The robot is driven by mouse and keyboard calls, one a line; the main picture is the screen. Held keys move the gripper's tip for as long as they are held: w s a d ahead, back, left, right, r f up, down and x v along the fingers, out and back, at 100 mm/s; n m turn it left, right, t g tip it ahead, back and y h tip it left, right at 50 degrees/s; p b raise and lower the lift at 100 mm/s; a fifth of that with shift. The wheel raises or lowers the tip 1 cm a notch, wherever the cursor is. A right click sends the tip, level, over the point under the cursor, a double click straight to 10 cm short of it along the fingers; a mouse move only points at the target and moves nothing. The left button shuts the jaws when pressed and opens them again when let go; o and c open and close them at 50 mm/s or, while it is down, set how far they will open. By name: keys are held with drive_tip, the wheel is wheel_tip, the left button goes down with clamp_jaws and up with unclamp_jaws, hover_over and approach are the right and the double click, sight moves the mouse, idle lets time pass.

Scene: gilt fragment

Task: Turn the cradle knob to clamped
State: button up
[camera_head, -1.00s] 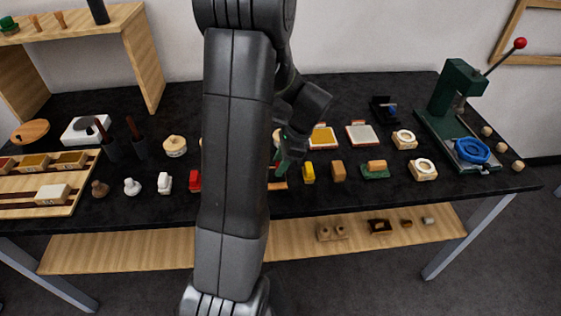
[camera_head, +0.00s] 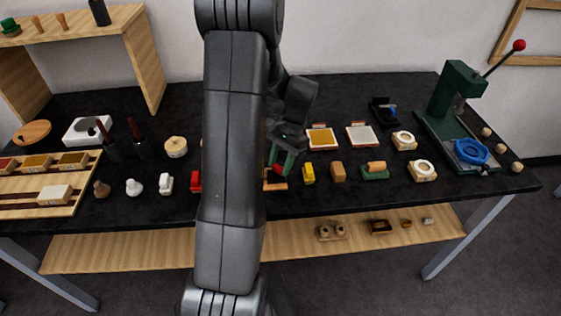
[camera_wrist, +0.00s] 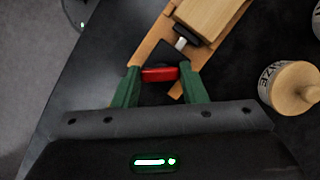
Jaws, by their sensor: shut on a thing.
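The cradle (camera_wrist: 147,46) shows in the wrist view as an orange-brown wooden base running diagonally, with a pale wooden block (camera_wrist: 212,14) on it. A metal rod and a dark clamp part lie between the block and the red knob (camera_wrist: 160,74). My gripper (camera_wrist: 161,75) has green fingers, one on each side of the knob, and is shut on it. In the head view, my gripper (camera_head: 282,163) is low over the orange-brown base (camera_head: 277,185), partly hidden behind my arm. I cannot read any clamped mark.
A round wooden-topped jar (camera_wrist: 291,88) stands right of the cradle in the wrist view. The table's front edge is near.

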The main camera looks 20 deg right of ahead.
drive_tip(key=n+g+h, duration=0.1)
drive_tip(key=n, duration=0.3)
drive_tip(key=shift+w+n, duration=0.15)
drive_tip(key=shift+n, duration=0.15)
drive_tip(key=shift+a+n+g+h+b, duration=0.15)
drive_tip(key=shift+n+g+h, duration=0.3)
drive_tip(key=shift+n, duration=0.85)
drive_tip(key=shift+a+n+g+h+b, duration=0.2)
drive_tip(key=shift+n+h, duration=0.35)
drive_tip(key=shift+n, duration=0.75)
drive_tip(key=shift+d, duration=0.15)
drive_tip(key=o, duration=1)
drive_tip(key=v, duration=1.4)
drive_tip(key=shift+b, duration=0.35)
drive_tip(key=shift+w+f, duration=0.1)
drive_tip(key=shift+f, duration=0.05)
